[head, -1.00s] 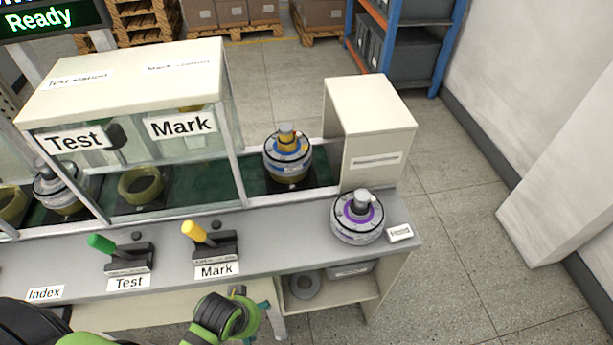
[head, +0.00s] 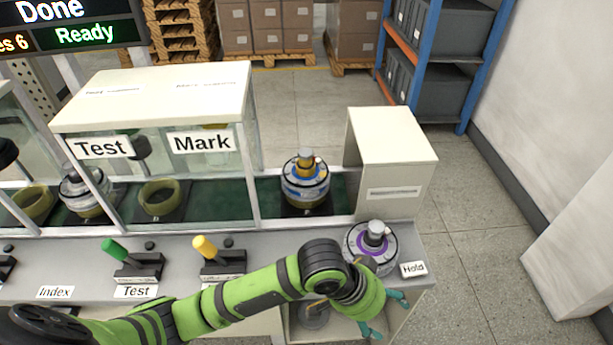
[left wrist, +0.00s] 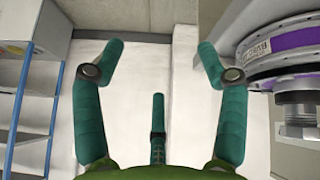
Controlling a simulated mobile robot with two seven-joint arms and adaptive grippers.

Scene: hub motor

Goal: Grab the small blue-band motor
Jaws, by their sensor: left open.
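The blue-band motor (head: 305,183), silver and yellow with a blue band and a shaft on top, stands upright on a dark holder in the green channel, right of the glass cover. My left gripper (head: 384,314) is open and empty, in front of the bench's right end, nearer to me than the blue-band motor and apart from it. In the left wrist view its teal fingers (left wrist: 160,52) are spread with nothing between them. A purple-band motor (head: 370,247) stands beside the Hold label; it also shows at the right edge of the left wrist view (left wrist: 272,48). My right gripper is out of view.
A cream box (head: 392,160) stands right of the blue-band motor. The glass-sided Test and Mark cover (head: 160,95) is on its left. Green (head: 118,250) and yellow (head: 206,246) levers stand along the bench front.

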